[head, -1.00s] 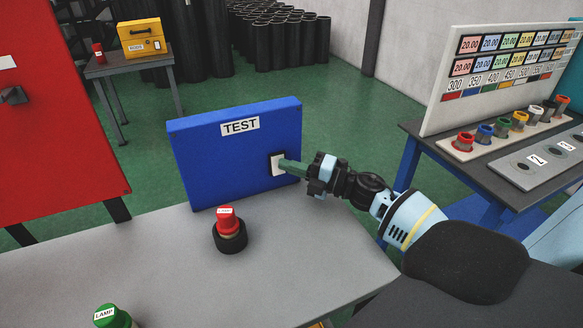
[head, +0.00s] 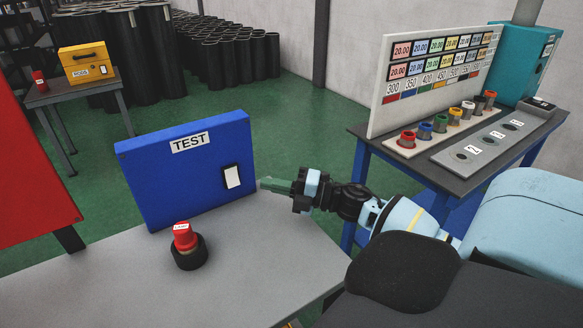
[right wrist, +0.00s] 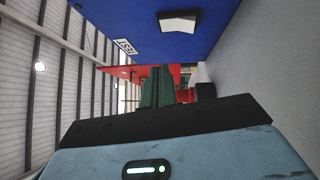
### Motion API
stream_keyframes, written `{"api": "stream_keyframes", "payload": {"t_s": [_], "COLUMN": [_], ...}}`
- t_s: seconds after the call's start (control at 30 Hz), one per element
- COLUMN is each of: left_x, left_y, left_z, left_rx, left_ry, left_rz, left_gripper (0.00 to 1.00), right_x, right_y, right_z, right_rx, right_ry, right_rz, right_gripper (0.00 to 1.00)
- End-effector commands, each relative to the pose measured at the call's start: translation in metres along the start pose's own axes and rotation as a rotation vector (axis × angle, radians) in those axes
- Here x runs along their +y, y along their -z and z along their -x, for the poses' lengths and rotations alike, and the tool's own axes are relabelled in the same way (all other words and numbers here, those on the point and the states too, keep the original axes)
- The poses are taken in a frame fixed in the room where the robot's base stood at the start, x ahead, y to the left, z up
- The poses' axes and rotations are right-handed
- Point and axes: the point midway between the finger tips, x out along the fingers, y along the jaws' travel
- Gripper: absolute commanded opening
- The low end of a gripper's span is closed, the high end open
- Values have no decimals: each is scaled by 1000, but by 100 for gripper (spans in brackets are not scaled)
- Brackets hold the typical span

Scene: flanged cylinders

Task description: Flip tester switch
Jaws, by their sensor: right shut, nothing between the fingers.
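The blue TEST box (head: 185,185) stands upright at the back of the grey table. Its white switch (head: 232,176) in a black frame is on the right part of its front. The switch also shows in the right wrist view (right wrist: 178,22), on the blue face (right wrist: 215,45). My right gripper (head: 264,183) is shut and empty, just right of the box and a little below the switch, apart from the switch. Its green fingers (right wrist: 157,88) lie together in the wrist view. A red-topped cylinder (head: 185,237) stands in a black ring in front of the box. My left gripper is not in view.
A red panel (head: 30,180) stands at the left. A bench (head: 455,180) at the right holds several coloured cylinders and a labelled board (head: 430,75). A yellow box (head: 88,62) sits on a small back table.

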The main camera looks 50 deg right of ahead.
Motion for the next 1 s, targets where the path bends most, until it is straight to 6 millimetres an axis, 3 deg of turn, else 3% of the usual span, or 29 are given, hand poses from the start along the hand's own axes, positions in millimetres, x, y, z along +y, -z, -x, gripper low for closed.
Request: {"api": "stream_keyframes", "payload": {"t_s": [0.1,0.37,1.0], "left_x": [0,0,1], "left_y": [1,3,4], "left_z": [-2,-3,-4], "left_rx": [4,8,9], "left_ry": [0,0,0], "left_rz": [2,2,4], "left_gripper": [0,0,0], "right_x": [2,8,10], "right_y": [0,0,-1], "right_z": [18,40,44], "right_rx": [0,0,0], "right_ry": [4,1,-1], "right_rz": [-1,-1,0], "right_gripper": [0,0,0]}}
